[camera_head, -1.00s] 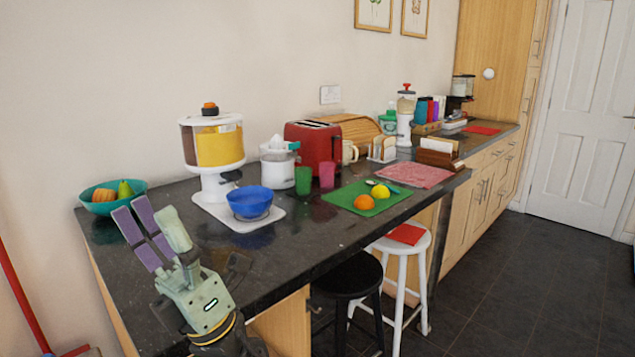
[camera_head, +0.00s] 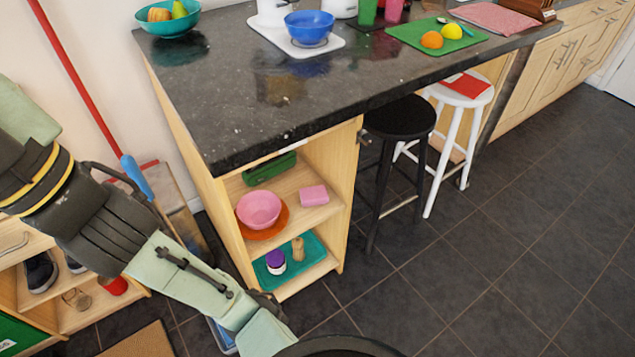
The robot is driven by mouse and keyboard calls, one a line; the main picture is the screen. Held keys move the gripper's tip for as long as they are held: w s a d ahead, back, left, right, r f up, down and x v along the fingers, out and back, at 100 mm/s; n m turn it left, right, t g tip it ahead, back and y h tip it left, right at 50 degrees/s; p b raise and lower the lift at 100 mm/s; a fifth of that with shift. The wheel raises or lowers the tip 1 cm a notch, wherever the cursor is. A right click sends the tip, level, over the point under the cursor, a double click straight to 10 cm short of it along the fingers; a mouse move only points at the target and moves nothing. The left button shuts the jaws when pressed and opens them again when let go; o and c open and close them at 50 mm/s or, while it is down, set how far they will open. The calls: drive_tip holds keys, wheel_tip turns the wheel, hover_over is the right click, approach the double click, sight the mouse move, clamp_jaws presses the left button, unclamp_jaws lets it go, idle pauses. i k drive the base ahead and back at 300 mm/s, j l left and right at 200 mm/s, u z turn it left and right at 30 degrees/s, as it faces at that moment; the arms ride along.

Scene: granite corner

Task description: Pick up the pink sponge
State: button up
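The pink sponge (camera_head: 314,195) lies on the upper shelf of the open cabinet end under the dark counter. It is at the right side of that shelf, to the right of a pink bowl (camera_head: 259,209) on an orange plate (camera_head: 263,231). My arm comes in from the lower middle and leaves at the left edge of the picture. My gripper is outside the view, so its fingers are hidden. Nothing covers the sponge.
The dark counter (camera_head: 230,90) overhangs the shelves. A teal tray (camera_head: 313,268) holds a purple-lidded jar on the lower shelf. A black stool (camera_head: 402,118) and a white stool (camera_head: 446,98) stand right. A red broom handle (camera_head: 75,75) leans left. Floor at lower right is clear.

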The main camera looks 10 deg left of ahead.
sight(316, 196)
drive_tip(key=l+u, duration=0.1)
drive_tip(key=l, duration=0.35)
drive_tip(key=k+l+u, duration=0.15)
drive_tip(key=l, duration=0.25)
drive_tip(key=k+l+u, duration=0.1)
drive_tip(key=l, duration=0.3)
